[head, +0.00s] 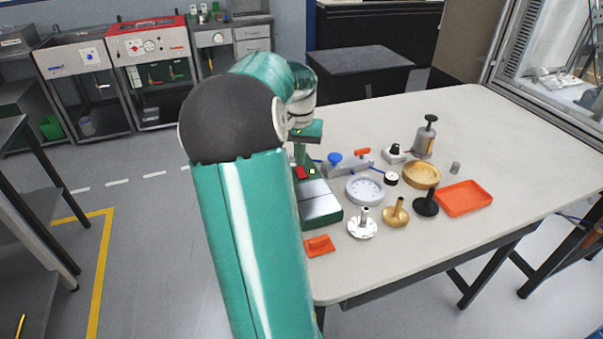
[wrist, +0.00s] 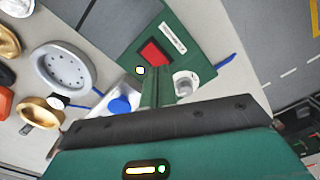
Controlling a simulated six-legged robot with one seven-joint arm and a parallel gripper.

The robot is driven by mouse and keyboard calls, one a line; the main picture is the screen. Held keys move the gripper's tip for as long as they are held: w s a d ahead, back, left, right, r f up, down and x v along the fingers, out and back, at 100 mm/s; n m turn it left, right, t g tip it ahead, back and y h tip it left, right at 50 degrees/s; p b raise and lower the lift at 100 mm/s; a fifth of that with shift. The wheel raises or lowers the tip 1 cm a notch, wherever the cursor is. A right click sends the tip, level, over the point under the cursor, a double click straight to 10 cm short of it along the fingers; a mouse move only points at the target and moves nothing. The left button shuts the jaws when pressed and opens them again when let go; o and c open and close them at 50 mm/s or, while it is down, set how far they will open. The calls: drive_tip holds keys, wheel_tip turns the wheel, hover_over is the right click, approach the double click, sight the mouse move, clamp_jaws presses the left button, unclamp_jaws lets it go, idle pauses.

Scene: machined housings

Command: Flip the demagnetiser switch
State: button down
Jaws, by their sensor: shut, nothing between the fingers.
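The demagnetiser (head: 322,212) is a green box with a grey top plate, at the near left edge of the table. Its red switch (head: 300,173) is on the green panel at the far end. In the wrist view the red switch (wrist: 154,53) lies beside a white label and a small white round spot. My gripper (wrist: 158,84) is shut and empty, its green fingers pointing at the panel just below the switch in the picture. Whether they touch the panel is unclear. In the head view my gripper (head: 301,152) hangs above the switch end, partly hidden by my arm.
A pale round part (wrist: 186,83) is right of my fingers. Near the demagnetiser are a blue-knobbed fixture (head: 347,164), a grey flanged ring (head: 365,189) and a small orange piece (head: 319,245). Brass and black parts and an orange tray (head: 464,198) stand farther right. The table's right side is clear.

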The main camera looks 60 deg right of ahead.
sight(301, 170)
drive_tip(key=shift+f, duration=1)
idle(0.4)
drive_tip(key=shift+r, duration=3.55)
drive_tip(key=shift+s, duration=0.1)
